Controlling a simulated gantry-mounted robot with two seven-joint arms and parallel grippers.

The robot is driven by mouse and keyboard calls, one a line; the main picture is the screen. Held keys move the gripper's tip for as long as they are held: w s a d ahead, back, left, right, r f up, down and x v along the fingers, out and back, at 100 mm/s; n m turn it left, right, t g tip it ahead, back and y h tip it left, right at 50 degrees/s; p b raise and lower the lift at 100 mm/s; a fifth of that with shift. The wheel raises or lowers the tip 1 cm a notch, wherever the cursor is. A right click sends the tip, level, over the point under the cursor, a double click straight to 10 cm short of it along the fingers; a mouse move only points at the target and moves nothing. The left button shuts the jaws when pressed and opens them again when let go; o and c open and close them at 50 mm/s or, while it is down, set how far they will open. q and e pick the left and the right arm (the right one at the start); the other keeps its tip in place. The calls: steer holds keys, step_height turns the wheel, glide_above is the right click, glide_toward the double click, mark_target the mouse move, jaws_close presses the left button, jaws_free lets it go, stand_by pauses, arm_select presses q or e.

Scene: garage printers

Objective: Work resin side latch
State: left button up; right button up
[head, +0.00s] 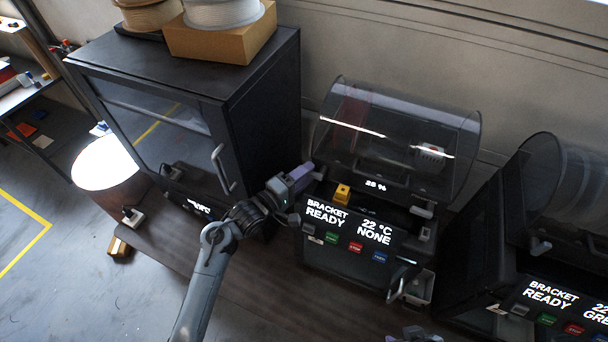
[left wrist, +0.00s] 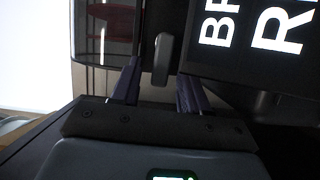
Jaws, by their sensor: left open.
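The middle printer has a clear curved cover (head: 395,135), which is down, and a panel (head: 345,222) reading "BRACKET READY", "22 °C" and "NONE". My left gripper (head: 303,175) is at the printer's upper left side, by the cover's lower left corner. In the left wrist view a grey rounded latch tab (left wrist: 162,60) appears between the two open fingers (left wrist: 160,88) of that gripper. I cannot tell whether either finger touches it. A small grey part at the bottom edge of the head view may be my right gripper (head: 418,335); its jaws are not clear.
A dark cabinet (head: 255,110) with a glass door and handle stands left, close behind my left arm. Another printer (head: 560,290) stands at the right. A yellow block (head: 342,194) sits above the middle panel. A bright lamp (head: 105,163) is at far left.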

arm_select(q)
jaws_close()
steer(key=shift+r, duration=0.1)
